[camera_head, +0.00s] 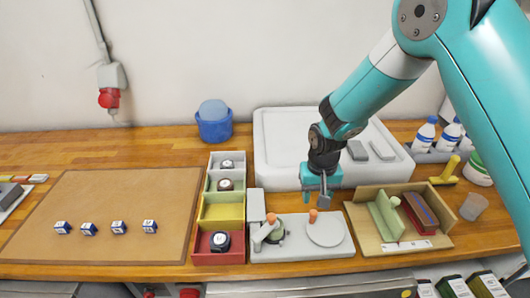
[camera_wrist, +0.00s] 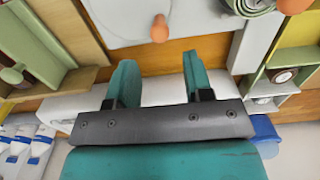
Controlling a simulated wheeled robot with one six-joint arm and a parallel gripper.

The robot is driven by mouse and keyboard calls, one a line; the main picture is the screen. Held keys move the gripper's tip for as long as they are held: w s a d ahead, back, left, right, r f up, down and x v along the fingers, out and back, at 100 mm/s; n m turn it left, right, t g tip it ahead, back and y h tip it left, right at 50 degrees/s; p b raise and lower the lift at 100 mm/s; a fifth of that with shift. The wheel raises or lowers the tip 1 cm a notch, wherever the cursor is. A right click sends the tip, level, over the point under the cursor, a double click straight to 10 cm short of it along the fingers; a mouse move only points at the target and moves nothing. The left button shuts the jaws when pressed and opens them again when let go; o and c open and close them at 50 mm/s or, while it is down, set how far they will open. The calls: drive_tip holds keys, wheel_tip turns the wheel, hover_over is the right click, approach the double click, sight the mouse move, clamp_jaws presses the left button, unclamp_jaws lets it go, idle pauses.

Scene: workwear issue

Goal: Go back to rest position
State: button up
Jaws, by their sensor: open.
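My gripper (camera_head: 322,190) is open and empty. It hangs above the back edge of a light grey board, in front of the white tray (camera_head: 280,150). In the wrist view its two teal fingers (camera_wrist: 160,82) stand wide apart with nothing between them. The grey board (camera_head: 295,247) carries a round disc (camera_head: 325,229), two orange-tipped pegs and a dark green round item (camera_head: 275,236). My teal arm reaches in from the right and covers part of the wall and the bench's right side.
Left of the board is a row of coloured bins (camera_head: 225,210) with dark round items. Several blue-white cubes (camera_head: 119,227) sit on a brown mat (camera_head: 110,190). A blue tub (camera_head: 214,128) stands behind. A wooden tray (camera_head: 370,238) and bottles (camera_head: 425,134) are at right.

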drive_tip(key=s+r+n+y+b, duration=0.1)
drive_tip(key=s+r+n+b, duration=0.1)
drive_tip(key=s+r, duration=0.3)
drive_tip(key=s+r+n+y+b, duration=0.1)
drive_tip(key=s+r, duration=0.5)
drive_tip(key=s, duration=0.6)
drive_tip(key=s+a+r+n+y+b, duration=0.1)
drive_tip(key=s+r+n+b, duration=0.3)
drive_tip(key=s, duration=0.5)
drive_tip(key=shift+r+y+b, duration=0.3)
drive_tip(key=shift+r+y, duration=0.3)
drive_tip(key=shift+r, duration=0.25)
drive_tip(key=shift+w, duration=0.1)
